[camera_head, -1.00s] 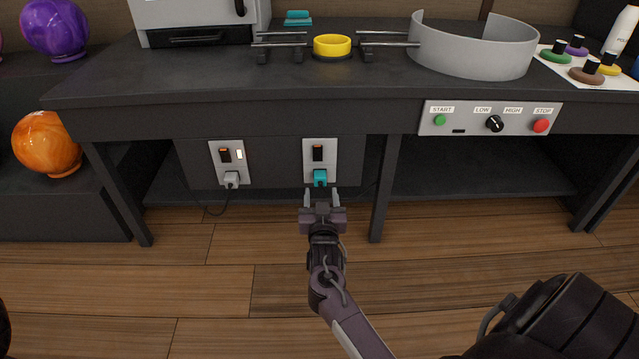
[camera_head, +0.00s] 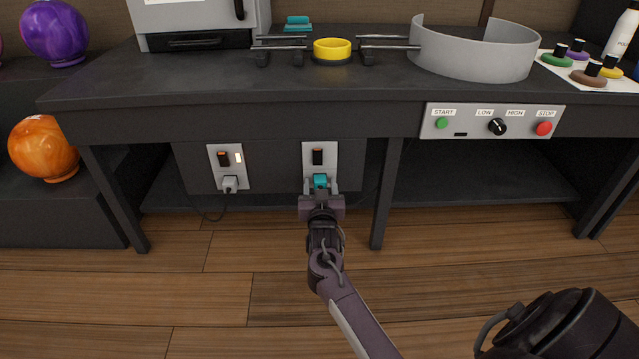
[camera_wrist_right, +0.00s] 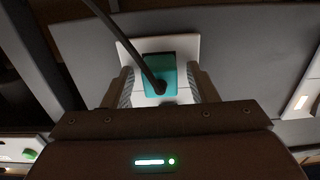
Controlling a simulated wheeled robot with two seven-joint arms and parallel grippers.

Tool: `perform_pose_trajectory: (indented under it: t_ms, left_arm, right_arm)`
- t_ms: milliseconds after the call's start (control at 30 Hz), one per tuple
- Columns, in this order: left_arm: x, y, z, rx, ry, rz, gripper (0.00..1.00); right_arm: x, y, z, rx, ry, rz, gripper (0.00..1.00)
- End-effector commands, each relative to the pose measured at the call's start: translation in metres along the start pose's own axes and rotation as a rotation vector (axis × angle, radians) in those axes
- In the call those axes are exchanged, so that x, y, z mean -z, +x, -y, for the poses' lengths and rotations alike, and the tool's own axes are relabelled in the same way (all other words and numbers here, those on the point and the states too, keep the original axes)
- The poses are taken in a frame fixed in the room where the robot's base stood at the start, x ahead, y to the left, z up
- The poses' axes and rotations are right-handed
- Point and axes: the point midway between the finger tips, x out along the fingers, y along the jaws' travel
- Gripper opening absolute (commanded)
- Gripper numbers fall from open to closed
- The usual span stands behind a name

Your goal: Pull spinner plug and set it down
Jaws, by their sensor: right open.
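The teal plug (camera_head: 320,181) sits in the lower part of the right white outlet plate (camera_head: 319,157) on the dark panel under the bench. My right gripper (camera_head: 320,187) is open, with one finger on each side of the plug. In the right wrist view the teal plug (camera_wrist_right: 158,75) lies between the two fingers of my right gripper (camera_wrist_right: 162,88), with visible gaps on both sides. A dark cord runs from the plug. My left gripper is not in view.
A bench leg (camera_head: 386,193) stands to the right. A control panel (camera_head: 491,121) is on the bench front. The wood floor (camera_head: 200,290) is clear in front.

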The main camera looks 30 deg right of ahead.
Motion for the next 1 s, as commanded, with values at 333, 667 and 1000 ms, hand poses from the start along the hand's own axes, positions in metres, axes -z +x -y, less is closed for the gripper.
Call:
perform_pose_trajectory:
  t_ms: [333,667,1000]
  left_arm:
    - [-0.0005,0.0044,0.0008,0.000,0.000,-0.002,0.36]
    - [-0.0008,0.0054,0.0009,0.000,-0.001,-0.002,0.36]
    - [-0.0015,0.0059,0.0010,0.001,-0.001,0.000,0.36]
  right_arm:
    - [0.0012,-0.0002,0.0002,0.000,0.000,0.000,0.53]
    - [-0.0002,-0.0002,0.0002,0.000,0.001,0.000,0.53]
    - [0.0003,-0.0002,0.0002,0.000,0.000,0.000,0.53]
